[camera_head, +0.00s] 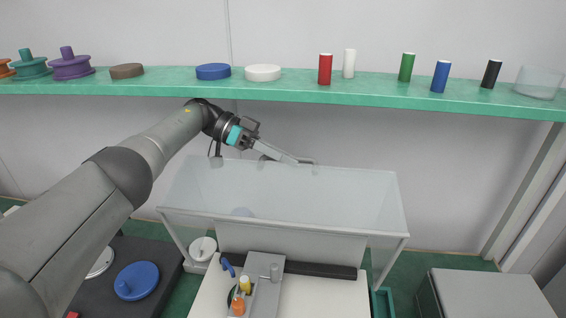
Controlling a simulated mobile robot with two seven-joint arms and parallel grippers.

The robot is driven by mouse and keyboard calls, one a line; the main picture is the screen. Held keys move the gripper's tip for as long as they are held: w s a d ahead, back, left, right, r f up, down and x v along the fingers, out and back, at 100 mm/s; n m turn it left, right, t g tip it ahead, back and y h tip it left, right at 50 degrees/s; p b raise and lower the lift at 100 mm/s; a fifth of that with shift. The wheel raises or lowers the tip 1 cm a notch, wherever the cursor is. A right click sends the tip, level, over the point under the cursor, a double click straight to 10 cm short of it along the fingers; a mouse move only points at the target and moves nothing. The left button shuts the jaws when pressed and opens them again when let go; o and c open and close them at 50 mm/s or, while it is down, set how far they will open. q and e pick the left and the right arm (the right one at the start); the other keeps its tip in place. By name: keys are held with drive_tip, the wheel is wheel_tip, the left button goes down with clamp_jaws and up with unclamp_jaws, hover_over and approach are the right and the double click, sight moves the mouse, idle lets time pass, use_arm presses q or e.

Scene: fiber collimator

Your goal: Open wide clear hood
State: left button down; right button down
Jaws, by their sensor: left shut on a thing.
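The wide clear hood (345,195) is a transparent box in the middle of the head view. It stands raised and tilted back behind the white bench top, with its open side toward me. My left arm reaches in from the left, and my left gripper (300,161) is at the hood's upper edge. It is shut on the hood's grey handle (314,166). The fingertips are small here, so the exact grip is hard to make out. My right gripper is not in view.
A green shelf (300,90) runs across above the hood, carrying spools, discs and several coloured cylinders. Below is a fixture (262,285) with orange and yellow parts. A black plate with a blue disc (137,281) lies left; a grey box (480,293) stands right.

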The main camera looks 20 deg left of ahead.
use_arm(q)
drive_tip(key=shift+w, duration=0.1)
idle(0.4)
drive_tip(key=c, duration=1.1)
unclamp_jaws()
drive_tip(key=shift+f, duration=0.1)
drive_tip(key=shift+a, duration=0.1)
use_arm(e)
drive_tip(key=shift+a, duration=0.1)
